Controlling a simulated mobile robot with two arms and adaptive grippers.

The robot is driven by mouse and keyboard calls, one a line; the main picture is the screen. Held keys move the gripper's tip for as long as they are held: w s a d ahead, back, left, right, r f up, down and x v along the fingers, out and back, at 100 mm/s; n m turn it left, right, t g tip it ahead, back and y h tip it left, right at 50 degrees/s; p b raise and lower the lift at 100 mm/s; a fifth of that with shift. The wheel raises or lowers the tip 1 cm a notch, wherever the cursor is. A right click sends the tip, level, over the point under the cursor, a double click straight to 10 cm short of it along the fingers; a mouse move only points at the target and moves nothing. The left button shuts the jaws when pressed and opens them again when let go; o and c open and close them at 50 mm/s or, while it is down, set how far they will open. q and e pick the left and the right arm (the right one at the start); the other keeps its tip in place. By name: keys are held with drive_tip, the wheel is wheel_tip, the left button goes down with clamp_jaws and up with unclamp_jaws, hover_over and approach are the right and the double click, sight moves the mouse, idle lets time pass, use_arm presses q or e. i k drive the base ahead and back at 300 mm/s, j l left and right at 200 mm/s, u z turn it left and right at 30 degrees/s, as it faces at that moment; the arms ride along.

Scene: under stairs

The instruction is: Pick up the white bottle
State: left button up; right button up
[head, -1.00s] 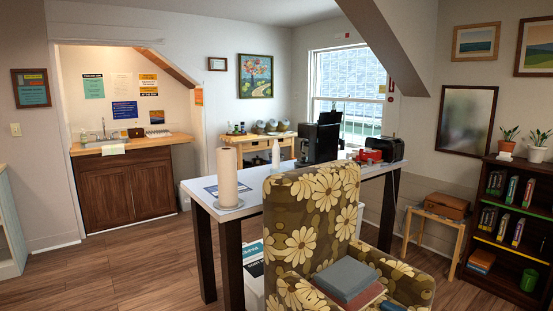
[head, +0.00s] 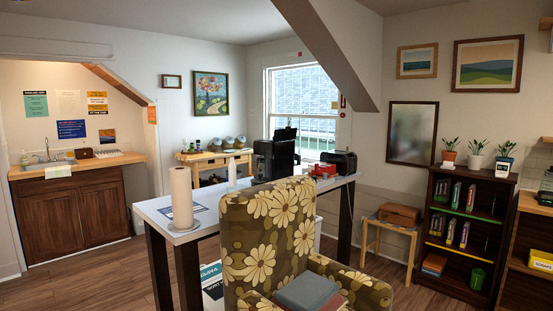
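A slim white bottle (head: 232,173) stands upright on the white-topped table (head: 152,211), toward its far side. It is between the paper towel roll and a black machine. Its lower part is partly hidden by the top of the flowered armchair. Neither of my grippers shows in the head view.
The flowered armchair (head: 262,235) stands close in front of the table, with books (head: 307,291) on its seat. A paper towel roll (head: 181,198), a black machine (head: 272,158) and a red item (head: 323,170) are on the table. Wooden floor (head: 95,283) is open at the left.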

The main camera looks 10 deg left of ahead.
sight(232, 167)
drive_tip(key=u, duration=0.7)
drive_tip(key=i+j+u, duration=0.2)
drive_tip(key=u, duration=0.15)
drive_tip(key=i+j+u, duration=0.1)
drive_tip(key=i+u, duration=0.6)
drive_tip(key=i+j, duration=0.1)
drive_tip(key=i, duration=1.95)
drive_tip(key=i+z, duration=0.2)
drive_tip(key=i, duration=0.85)
drive_tip(key=i+j+z, duration=0.15)
drive_tip(key=i, duration=0.85)
